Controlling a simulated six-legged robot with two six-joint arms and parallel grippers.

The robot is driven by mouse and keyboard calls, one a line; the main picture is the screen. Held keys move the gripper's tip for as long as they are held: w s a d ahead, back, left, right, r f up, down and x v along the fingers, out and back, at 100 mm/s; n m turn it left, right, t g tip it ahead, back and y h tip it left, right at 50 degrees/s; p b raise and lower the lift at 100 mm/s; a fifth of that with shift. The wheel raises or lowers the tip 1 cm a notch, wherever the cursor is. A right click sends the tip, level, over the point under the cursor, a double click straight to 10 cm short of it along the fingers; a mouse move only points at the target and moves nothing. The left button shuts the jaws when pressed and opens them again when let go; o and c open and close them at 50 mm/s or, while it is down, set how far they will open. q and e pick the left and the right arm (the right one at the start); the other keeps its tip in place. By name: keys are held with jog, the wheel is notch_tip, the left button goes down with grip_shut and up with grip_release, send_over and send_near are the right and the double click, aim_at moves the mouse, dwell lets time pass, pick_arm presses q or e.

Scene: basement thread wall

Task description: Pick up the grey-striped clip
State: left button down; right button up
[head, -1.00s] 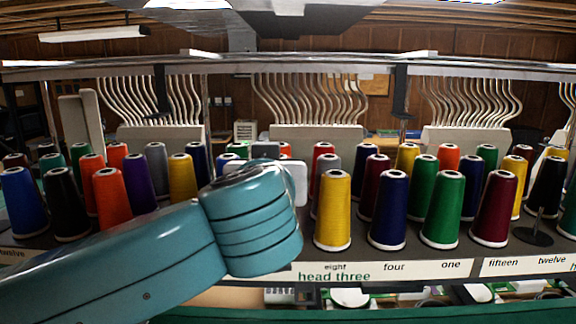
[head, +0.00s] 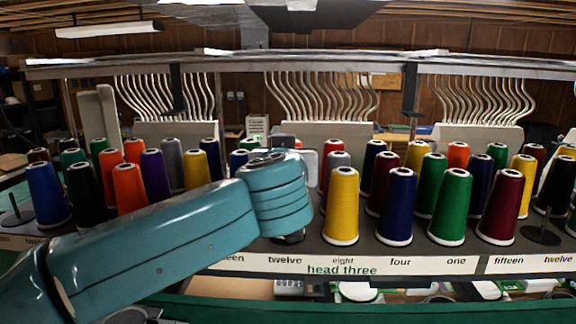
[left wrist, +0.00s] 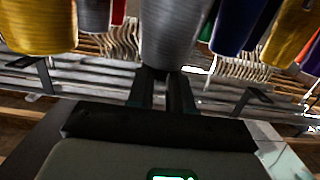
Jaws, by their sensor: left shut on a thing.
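My left arm comes in from the left in the head view, and its teal wrist hides the gripper and the place in front of it. In the left wrist view my left gripper (left wrist: 164,78) has its two dark fingers close together, with a narrow gap. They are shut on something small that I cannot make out. A grey thread cone (left wrist: 178,30) shows right at or just beyond the fingertips; I cannot tell whether they touch it. I cannot pick out a grey-striped clip in either view. My right gripper is not in view.
Rows of thread cones stand on the rack, among them a yellow one (head: 341,205), a navy one (head: 396,206) and a green one (head: 450,206) right of my wrist. A label strip (head: 380,265) reading "head three" runs along the front edge. Curved metal tubes (head: 320,95) rise behind.

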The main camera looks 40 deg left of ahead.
pick_arm(q)
jog(key=shift+a+f, duration=0.2)
jog(key=shift+f, duration=0.4)
jog(key=shift+w+d, duration=0.1)
jog(key=shift+d, duration=0.05)
jog(key=r, duration=0.2)
jog(key=w+a+r, duration=0.1)
jog(key=r, duration=0.4)
jog(key=s+r, duration=0.1)
jog(key=r, duration=0.1)
jog(key=shift+d+r, duration=0.3)
jog(key=shift+w+a+r, duration=0.2)
jog(key=shift+w+r, duration=0.05)
jog(key=shift+w, duration=0.1)
jog(key=shift+s+d+r, duration=0.2)
jog(key=shift+s+d, duration=0.05)
jog(key=shift+s, duration=0.05)
jog(key=shift+w+a, duration=0.1)
jog(key=shift+a, duration=0.1)
jog(key=shift+w+f, duration=0.15)
jog(key=shift+s+d, duration=0.15)
jog(key=shift+s, duration=0.05)
